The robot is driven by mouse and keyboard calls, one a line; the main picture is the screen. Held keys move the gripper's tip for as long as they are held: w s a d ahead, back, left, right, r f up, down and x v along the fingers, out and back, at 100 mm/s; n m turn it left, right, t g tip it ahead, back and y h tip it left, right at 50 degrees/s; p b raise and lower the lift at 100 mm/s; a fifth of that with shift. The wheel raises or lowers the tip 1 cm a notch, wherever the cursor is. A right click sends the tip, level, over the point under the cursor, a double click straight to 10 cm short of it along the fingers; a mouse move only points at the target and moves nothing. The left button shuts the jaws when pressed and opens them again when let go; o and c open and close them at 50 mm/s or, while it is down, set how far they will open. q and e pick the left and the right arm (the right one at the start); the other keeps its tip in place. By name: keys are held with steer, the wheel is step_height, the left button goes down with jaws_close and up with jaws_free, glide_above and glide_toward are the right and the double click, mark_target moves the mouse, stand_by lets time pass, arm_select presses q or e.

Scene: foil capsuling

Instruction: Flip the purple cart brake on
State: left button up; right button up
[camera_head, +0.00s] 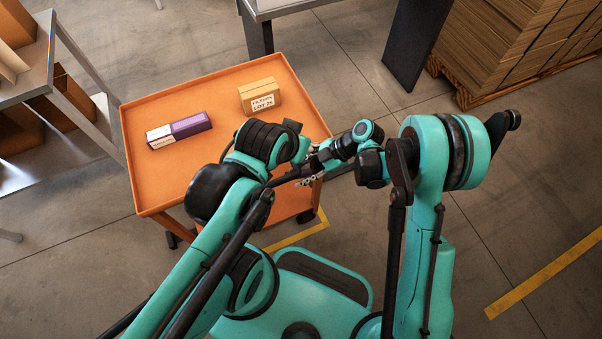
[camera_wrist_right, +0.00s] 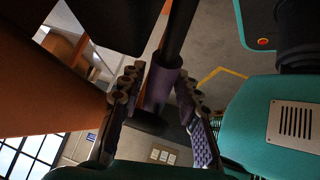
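The orange cart (camera_head: 170,193) stands in front of me in the head view. In the right wrist view a purple sleeve (camera_wrist_right: 161,88) sits on a dark bar and looks like the cart's brake. My right gripper (camera_wrist_right: 160,80) has one finger on each side of the purple sleeve. Both fingers look very close to it, but I cannot tell whether they press on it. In the head view both arms meet at the cart's near right corner. The left gripper there is largely hidden among the arm links, and its fingers cannot be made out. The brake is hidden in that view.
On the cart top lie a purple and white box (camera_head: 179,130) and a yellow box (camera_head: 260,96) labelled as filters. A metal shelf (camera_head: 40,80) stands at the left. A stack of brown boards (camera_head: 510,45) on a pallet stands at the upper right. Floor at the right is clear.

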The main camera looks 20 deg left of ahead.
jaws_close()
steer(key=shift+s+a+f+t+h, duration=0.2)
steer(key=shift+s+f+t+h, duration=0.05)
steer(key=shift+f+t+h, duration=0.2)
step_height(320, 180, down, 3)
steer(key=shift+s+a+r+t+h+b, duration=0.1)
steer(key=shift+t+h+b, duration=0.2)
steer(key=shift+t+h, duration=0.25)
steer(key=shift+a+r+t+h+b, duration=0.1)
steer(key=shift+t+h+b, duration=0.2)
steer(key=shift+t+h, duration=0.15)
jaws_free()
